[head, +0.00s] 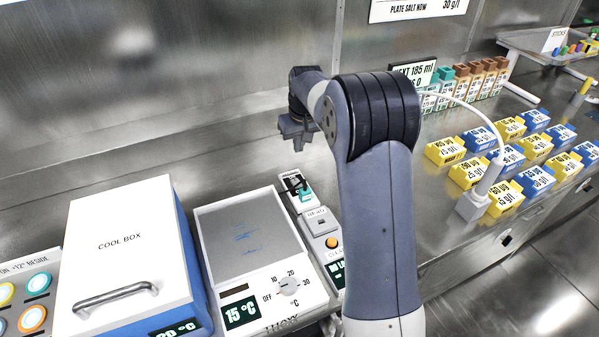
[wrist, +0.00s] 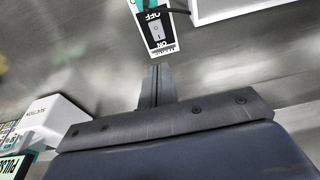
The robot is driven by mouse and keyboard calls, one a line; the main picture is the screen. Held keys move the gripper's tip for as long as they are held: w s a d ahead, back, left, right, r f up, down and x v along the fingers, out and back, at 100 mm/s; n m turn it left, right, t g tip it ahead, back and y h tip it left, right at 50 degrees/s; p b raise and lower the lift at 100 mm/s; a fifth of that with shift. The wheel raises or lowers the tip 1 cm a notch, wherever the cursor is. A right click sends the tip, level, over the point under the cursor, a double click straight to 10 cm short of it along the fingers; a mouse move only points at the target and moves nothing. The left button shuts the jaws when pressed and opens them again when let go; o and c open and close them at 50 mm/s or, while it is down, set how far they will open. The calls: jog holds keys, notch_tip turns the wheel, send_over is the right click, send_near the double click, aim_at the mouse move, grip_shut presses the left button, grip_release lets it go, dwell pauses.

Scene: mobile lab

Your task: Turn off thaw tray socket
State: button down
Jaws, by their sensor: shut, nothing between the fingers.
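The socket (head: 297,192) is a white block with a teal plug (head: 305,193) in it, beside the far right corner of the thaw tray (head: 215,228). In the wrist view the socket's switch plate (wrist: 157,48) is at the top, with a grey rocker (wrist: 155,30) between the words OFF and ON. I cannot tell which side is pressed. My gripper (head: 298,147) is above and behind the socket in the head view. Its shut, empty fingers (wrist: 155,72) point toward the plate in the wrist view, apparently apart from it.
A cool box (head: 125,245) stands left of the tray. A small unit with an orange button (head: 332,242) sits in front of the socket. Yellow and blue blocks (head: 445,152) and a white cable (head: 465,103) are to the right. The steel bench behind the tray is clear.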

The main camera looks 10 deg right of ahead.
jog(key=shift+f, duration=0.1)
jog(key=p, duration=0.3)
send_over(297, 184)
jog(key=s+x, duration=0.1)
jog(key=x, duration=0.7)
jog(key=s+x, duration=0.1)
jog(key=x, duration=0.2)
jog(key=shift+s+d+f, duration=0.2)
jog(key=shift+s+f, duration=0.05)
jog(key=shift+f, duration=0.4)
jog(key=shift+s+f, duration=0.1)
jog(key=shift+f, duration=0.6)
jog(key=f+t+b, duration=0.1)
jog(key=b, duration=0.3)
jog(key=shift+s+f, duration=0.2)
jog(key=shift+r, duration=0.25)
jog(key=shift+w, duration=0.1)
jog(key=shift+w+a+r, duration=0.1)
jog(key=shift+w+r, duration=0.15)
jog(key=shift+w, duration=0.35)
